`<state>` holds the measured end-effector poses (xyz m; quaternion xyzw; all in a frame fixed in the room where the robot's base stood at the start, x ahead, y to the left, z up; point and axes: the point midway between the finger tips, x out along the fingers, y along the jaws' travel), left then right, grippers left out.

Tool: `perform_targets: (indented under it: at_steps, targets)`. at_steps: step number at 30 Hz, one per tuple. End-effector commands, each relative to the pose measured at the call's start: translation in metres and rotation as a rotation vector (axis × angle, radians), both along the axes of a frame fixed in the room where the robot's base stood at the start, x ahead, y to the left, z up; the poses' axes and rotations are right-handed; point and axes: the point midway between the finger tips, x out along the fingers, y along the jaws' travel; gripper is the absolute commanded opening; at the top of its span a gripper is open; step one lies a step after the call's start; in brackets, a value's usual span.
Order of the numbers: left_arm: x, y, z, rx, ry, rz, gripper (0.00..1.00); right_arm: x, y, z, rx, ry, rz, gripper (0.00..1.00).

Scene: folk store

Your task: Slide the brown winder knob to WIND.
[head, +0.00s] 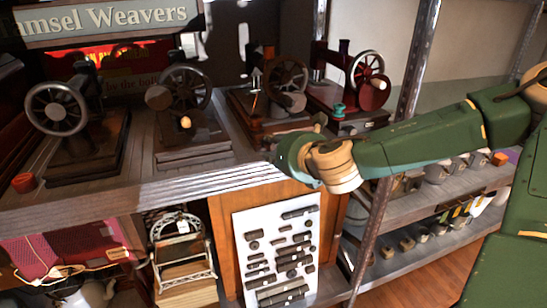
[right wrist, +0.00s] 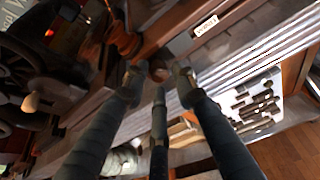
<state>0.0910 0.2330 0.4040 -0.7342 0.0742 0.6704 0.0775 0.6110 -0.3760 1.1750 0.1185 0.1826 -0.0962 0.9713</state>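In the right wrist view, the brown knob (right wrist: 160,70) sits on the dark wooden base of a sewing machine, beside a metal shelf edge. The fingers of my right gripper (right wrist: 159,84) are spread, with the knob between and just beyond their tips. I cannot tell whether they touch it. A small white label (right wrist: 207,25) with blurred lettering is on the base to the right of the knob. In the head view my right gripper (head: 284,153) is at the front of the third sewing machine (head: 284,80), and its hand hides the knob. My left gripper is not in view.
Other sewing machines stand along the shelf, including a dark red one (head: 345,85) to the right. A white board (head: 283,235) with dark tools hangs below the shelf edge. A metal post (head: 415,60) and lower shelves with small pots (head: 437,173) are at the right.

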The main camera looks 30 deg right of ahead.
Motion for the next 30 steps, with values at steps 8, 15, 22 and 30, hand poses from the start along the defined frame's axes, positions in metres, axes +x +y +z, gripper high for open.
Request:
perform_targets:
  at_steps: [8, 15, 22, 30]
  targets:
    - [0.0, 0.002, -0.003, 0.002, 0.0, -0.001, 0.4, 0.005, 0.0, -0.001, 0.002, -0.001, 0.001, 0.27]
    - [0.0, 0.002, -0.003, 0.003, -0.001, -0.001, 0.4, 0.005, 0.0, -0.001, 0.001, 0.0, 0.001, 0.0]
    - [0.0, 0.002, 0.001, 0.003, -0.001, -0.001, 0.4, 0.004, -0.006, 0.001, 0.002, -0.002, -0.003, 0.0]
    - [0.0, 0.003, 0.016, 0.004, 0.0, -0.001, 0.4, -0.003, -0.037, 0.002, 0.001, -0.003, -0.005, 0.0]
